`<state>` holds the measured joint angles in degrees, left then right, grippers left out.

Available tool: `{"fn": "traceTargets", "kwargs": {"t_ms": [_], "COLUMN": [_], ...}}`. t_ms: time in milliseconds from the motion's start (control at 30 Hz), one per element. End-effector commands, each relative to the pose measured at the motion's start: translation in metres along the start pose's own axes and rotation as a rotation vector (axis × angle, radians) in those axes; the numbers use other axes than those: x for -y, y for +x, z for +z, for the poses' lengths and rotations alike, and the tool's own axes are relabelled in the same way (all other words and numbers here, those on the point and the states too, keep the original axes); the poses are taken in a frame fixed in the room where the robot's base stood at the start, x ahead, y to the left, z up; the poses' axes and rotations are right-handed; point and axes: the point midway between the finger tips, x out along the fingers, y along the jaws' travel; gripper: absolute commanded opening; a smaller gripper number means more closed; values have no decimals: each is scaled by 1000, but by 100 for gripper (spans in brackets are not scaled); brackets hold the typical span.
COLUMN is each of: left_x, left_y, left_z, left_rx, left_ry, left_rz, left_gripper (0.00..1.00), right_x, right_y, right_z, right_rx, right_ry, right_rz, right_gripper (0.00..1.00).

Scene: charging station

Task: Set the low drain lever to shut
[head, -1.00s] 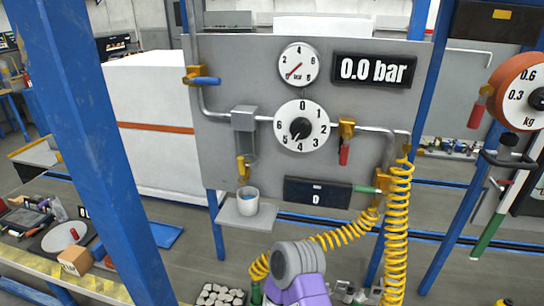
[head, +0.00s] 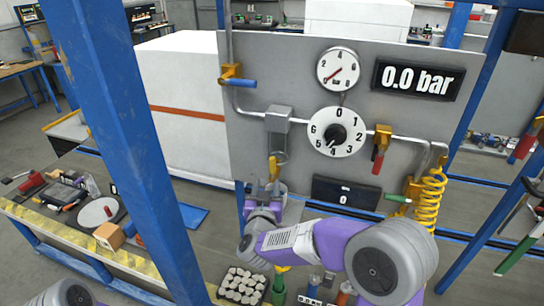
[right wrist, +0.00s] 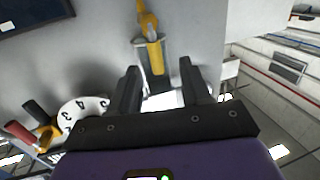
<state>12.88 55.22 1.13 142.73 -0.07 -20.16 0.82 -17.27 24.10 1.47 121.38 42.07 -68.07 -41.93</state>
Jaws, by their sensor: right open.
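The low drain lever (head: 273,168) is yellow and hangs roughly downward below the grey filter unit (head: 278,122) on the grey panel. My right gripper (head: 264,188) is just below and beside it, partly hidden by my own wrist. In the right wrist view the yellow lever (right wrist: 153,55) shows just beyond and between the fingertips of my right gripper (right wrist: 160,76). The fingers are apart with nothing clearly gripped; whether they touch the lever cannot be told. My left gripper is out of view.
The numbered dial (head: 338,132) and the red-handled valve (head: 381,150) are right of the lever. A blue-handled valve (head: 238,81) is above left. A black display (head: 345,192) sits low on the panel. A blue post (head: 125,150) stands at left.

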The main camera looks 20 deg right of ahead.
Motion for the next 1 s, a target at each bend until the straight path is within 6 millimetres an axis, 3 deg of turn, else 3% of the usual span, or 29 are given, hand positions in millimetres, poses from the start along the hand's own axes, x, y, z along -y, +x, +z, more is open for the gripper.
{"fn": "traceTargets", "kwargs": {"t_ms": [33,133,600,1000], "left_x": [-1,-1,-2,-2], "left_y": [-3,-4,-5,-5], "left_z": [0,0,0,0], "left_rx": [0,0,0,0], "left_ry": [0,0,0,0], "left_rz": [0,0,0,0], "left_gripper": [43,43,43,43], "right_x": [-2,-6,-8,-9], "right_y": [-2,1,65,72], "right_z": [-18,-29,-31,-31], "right_rx": [-27,-46,-46,-46], "right_ry": [6,6,5,5], "right_rz": [22,45,46,44], "right_gripper": [47,47,47,44]}}
